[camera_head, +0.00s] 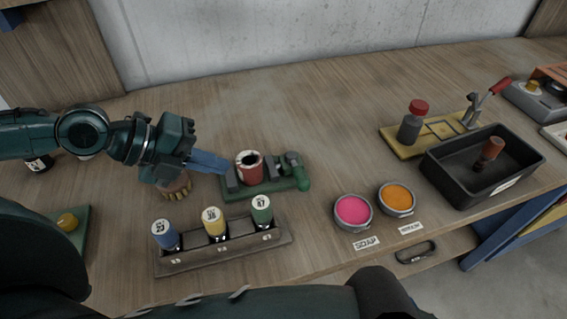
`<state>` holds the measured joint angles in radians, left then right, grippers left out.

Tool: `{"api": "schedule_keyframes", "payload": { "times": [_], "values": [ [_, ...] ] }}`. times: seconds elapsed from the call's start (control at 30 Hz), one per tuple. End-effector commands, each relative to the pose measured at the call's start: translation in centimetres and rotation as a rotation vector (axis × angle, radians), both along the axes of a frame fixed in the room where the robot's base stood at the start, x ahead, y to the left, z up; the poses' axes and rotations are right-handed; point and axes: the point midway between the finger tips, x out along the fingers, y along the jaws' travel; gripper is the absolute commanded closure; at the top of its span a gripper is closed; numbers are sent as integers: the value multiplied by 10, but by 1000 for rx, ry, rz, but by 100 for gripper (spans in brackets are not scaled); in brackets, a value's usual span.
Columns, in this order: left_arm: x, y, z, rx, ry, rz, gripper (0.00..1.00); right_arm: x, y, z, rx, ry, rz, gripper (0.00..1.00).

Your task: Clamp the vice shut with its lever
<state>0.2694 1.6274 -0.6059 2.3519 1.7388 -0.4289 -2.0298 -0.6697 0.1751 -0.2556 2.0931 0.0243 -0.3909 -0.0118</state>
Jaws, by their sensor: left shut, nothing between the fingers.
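The vice (267,189) has a green base and sits on the workbench near the middle of the head view. A dark red cylinder with a white-rimmed top (250,168) stands between its grey jaws. A green lever (301,178) is at the vice's right end. My left gripper (222,163) comes in from the left with its blue fingers shut and empty. Its tips are just left of the vice's left jaw; whether they touch it I cannot tell. My right gripper is not in view.
A rack (222,256) with three numbered bottles stands in front of the vice. A brush (176,190) lies beneath my left gripper. Pink (353,211) and orange (397,198) tins stand to the right, near a black tray (447,178). The bench behind the vice is clear.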

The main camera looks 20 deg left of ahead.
Motion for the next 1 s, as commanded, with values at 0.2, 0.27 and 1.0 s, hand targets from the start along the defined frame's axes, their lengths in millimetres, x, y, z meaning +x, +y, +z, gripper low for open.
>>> {"api": "schedule_keyframes", "payload": {
  "times": [0.2, 0.27, 1.0],
  "values": [
    [1, -1, 0, -2, -1, 0, 100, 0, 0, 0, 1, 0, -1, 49],
    [1, -2, -1, -2, -2, -1, 100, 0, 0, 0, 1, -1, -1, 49],
    [43, -65, -58, -9, 0, 0, 100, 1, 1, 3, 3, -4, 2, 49]
  ]
}}
